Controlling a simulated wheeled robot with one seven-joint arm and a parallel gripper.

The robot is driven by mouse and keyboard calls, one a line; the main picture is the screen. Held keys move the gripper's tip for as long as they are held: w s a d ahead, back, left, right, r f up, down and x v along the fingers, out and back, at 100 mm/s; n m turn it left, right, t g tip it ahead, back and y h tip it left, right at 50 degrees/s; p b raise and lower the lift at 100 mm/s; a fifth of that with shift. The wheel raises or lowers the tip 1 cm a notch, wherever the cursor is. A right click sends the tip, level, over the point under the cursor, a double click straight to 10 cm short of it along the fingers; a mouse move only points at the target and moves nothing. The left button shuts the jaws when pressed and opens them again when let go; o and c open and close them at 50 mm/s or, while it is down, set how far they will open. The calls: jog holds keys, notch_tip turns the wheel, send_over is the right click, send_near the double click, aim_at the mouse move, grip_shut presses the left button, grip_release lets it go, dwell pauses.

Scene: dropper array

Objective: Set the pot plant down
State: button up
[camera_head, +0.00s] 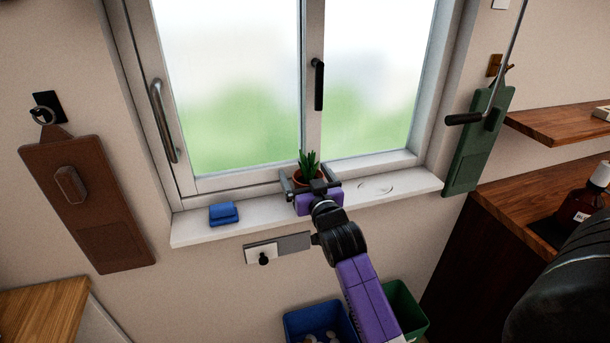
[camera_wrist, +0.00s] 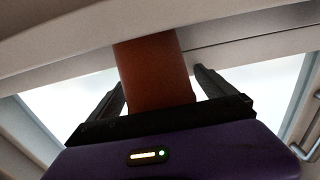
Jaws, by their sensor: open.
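The pot plant (camera_head: 309,165) has spiky green leaves in a small terracotta pot. It is upright at the windowsill (camera_head: 400,186), in front of the window's middle post. My gripper (camera_head: 310,183) is at the pot with its fingers open, one on each side. In the wrist view the terracotta pot (camera_wrist: 155,75) stands between the two dark fingers (camera_wrist: 160,95), with gaps showing beside it. My gripper hides the lower part of the pot in the head view, so its contact with the sill is hidden there.
A folded blue cloth (camera_head: 224,213) lies on the sill to the left. A faint ring mark (camera_head: 376,187) is on the bare sill to the right. The window handle (camera_head: 319,84) is above. Blue (camera_head: 318,322) and green (camera_head: 404,308) bins stand below.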

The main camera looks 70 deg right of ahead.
jog(key=b+v, duration=0.3)
jog(key=v, duration=0.9)
jog(key=shift+r, duration=0.15)
jog(key=s+a+f+n+t+y, duration=0.1)
jog(key=a+f+n+t+y, duration=0.2)
jog(key=a, duration=0.6)
jog(key=s+a+f+n+y, duration=0.15)
jog(key=a+f+y, duration=0.3)
jog(key=a, duration=0.55)
jog(key=s+a+f+n+y, duration=0.1)
jog(key=s+a+n+y, duration=0.4)
jog(key=s+a, duration=0.7)
jog(key=a+y, duration=0.1)
jog(key=a, duration=0.1)
jog(key=shift+s+a+f, duration=0.15)
jog(key=shift+a+f, duration=0.1)
